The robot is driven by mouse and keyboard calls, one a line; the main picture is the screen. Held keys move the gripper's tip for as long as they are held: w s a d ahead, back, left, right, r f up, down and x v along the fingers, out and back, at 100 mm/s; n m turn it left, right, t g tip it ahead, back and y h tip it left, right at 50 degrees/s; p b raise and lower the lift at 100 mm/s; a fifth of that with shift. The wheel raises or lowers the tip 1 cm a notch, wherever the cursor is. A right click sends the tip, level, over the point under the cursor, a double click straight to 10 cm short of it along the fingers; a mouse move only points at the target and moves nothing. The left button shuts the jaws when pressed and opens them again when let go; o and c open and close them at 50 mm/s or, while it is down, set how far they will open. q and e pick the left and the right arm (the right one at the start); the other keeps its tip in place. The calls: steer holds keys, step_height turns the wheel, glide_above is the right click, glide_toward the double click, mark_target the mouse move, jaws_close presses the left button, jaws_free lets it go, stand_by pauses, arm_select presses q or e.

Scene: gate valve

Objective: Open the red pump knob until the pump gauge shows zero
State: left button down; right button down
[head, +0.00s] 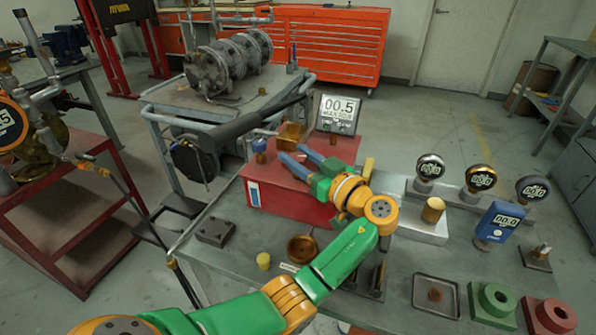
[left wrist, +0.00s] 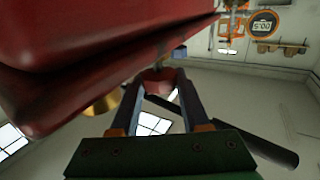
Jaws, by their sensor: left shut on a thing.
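The red pump box (head: 272,192) stands on the workbench in the middle of the head view. It fills the upper left of the left wrist view (left wrist: 90,45). The pump gauge (head: 338,110) stands behind the box and reads 00.5. My left gripper (head: 291,153) reaches over the box from the right, its fingers pointing left. In the left wrist view, a small red knob (left wrist: 161,80) sits between the fingertips, and the gripper is shut on it. In the head view, I cannot make out the knob at the fingertips. My right gripper is not in view.
A long black cylinder (head: 245,122) extends beside the box. Several gauges stand at the right, including a blue one (head: 497,222) reading 00.0. A metal tray (head: 418,301), a green block (head: 492,304) and a red block (head: 549,317) lie at the front right.

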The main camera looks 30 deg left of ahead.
mark_target(304, 162)
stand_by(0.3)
arm_select(q)
steer(key=shift+c, duration=1.9)
jaws_free()
steer(key=b+v, duration=0.2)
steer(key=v, duration=0.4)
steer(key=shift+d+f+b, duration=0.1)
steer(key=shift+d+b, duration=0.2)
steer(key=shift+d, duration=0.25)
steer(key=shift+a, duration=0.1)
steer(key=shift+s, duration=0.1)
